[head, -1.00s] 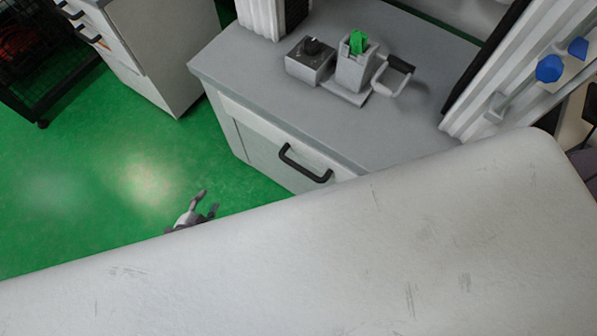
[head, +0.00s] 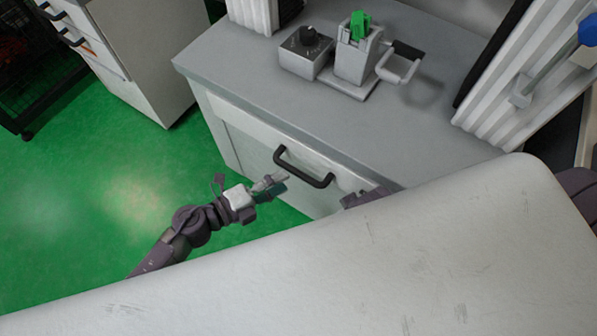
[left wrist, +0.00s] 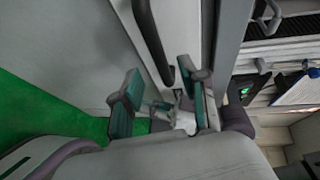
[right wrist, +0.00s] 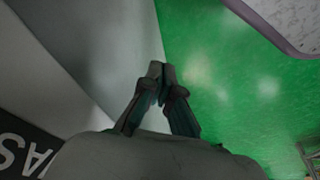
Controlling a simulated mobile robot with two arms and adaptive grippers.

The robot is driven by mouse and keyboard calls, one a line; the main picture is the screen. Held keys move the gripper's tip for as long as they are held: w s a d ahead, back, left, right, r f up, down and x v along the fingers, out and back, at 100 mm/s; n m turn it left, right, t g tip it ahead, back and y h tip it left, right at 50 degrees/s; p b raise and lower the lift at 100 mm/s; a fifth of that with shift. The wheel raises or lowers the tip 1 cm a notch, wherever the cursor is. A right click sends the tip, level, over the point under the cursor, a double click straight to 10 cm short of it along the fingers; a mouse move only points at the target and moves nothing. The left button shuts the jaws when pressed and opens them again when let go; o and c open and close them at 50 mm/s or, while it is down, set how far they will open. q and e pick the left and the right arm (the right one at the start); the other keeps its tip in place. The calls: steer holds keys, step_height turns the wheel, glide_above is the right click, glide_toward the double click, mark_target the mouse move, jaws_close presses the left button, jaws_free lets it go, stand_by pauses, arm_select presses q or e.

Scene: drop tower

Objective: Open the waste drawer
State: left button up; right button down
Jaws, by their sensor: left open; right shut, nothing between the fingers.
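The drawer (head: 255,150) is a pale grey front under the counter, and it looks closed. Its black bar handle (head: 303,180) runs across the upper front. My left gripper (head: 274,186) is open, just left of and below the handle in the head view. In the left wrist view the handle (left wrist: 150,35) rises above the open fingers (left wrist: 160,85), and nothing is clasped. My right gripper (right wrist: 160,76) is shut and empty in its wrist view, beside a grey cabinet surface. In the head view the white body panel hides most of my right arm.
On the grey counter (head: 235,75) stand a small box with a dark knob (head: 305,50) and a grey fixture holding a green piece (head: 360,25). A black label with white letters (right wrist: 25,150) shows in the right wrist view. Green floor (head: 95,185) is clear at left.

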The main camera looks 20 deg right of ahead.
mark_target(299, 172)
arm_select(q)
steer(key=x, duration=0.6)
steer(key=shift+b, duration=0.3)
arm_select(e)
steer(key=v, duration=0.2)
steer(key=shift+w+r, duration=0.15)
steer(key=shift+r, duration=0.3)
arm_select(q)
steer(key=shift+c, duration=0.3)
jaws_close()
